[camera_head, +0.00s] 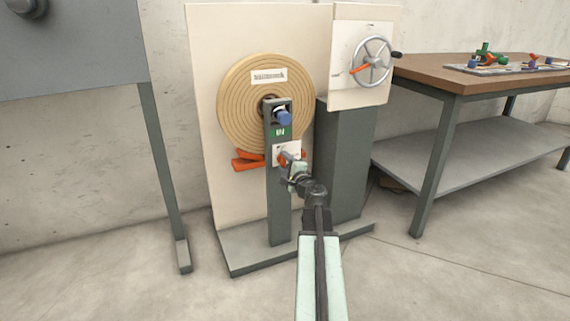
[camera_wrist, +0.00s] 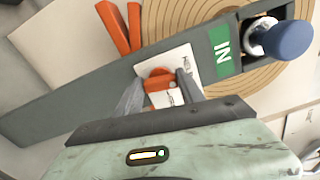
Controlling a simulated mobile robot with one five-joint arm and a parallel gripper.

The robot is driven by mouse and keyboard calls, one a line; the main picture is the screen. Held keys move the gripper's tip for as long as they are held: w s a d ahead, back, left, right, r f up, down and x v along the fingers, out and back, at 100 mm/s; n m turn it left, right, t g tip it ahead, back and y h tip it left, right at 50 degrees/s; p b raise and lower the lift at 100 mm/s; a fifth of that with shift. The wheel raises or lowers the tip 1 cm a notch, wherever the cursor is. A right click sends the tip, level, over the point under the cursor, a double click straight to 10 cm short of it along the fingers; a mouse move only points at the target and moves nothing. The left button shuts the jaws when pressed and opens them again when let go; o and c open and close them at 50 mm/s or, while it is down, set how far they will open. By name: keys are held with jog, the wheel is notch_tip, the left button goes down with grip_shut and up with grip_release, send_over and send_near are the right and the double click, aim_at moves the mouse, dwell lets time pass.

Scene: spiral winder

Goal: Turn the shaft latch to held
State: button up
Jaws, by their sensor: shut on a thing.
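The shaft latch is an orange lever on a white plate (camera_head: 292,147) on the front of the grey post. In the wrist view the orange latch (camera_wrist: 160,80) lies between the fingers of my gripper (camera_wrist: 160,92), which is shut on it. The white plate (camera_wrist: 178,58) carries small dark markings, partly hidden by the fingers. In the head view my gripper (camera_head: 289,160) is at the plate and covers much of the latch. The marking that the latch points to cannot be read.
Above the plate are a green "IN" label (camera_head: 280,132) and a blue knob (camera_head: 284,117). A wound tan spiral disc (camera_head: 235,105) is behind the post, with orange blocks (camera_head: 248,164) below. A handwheel (camera_head: 373,60) is upper right. A workbench (camera_head: 430,75) stands at right.

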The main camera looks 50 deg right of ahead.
jog(key=shift+n, duration=0.8)
jog(key=shift+f, duration=0.1)
jog(key=o, duration=1.4)
jog(key=shift+c, duration=0.2)
jog(key=shift+s, duration=0.1)
jog(key=v, duration=0.7)
jog(key=shift+s, duration=0.35)
jog(key=shift+a, duration=0.1)
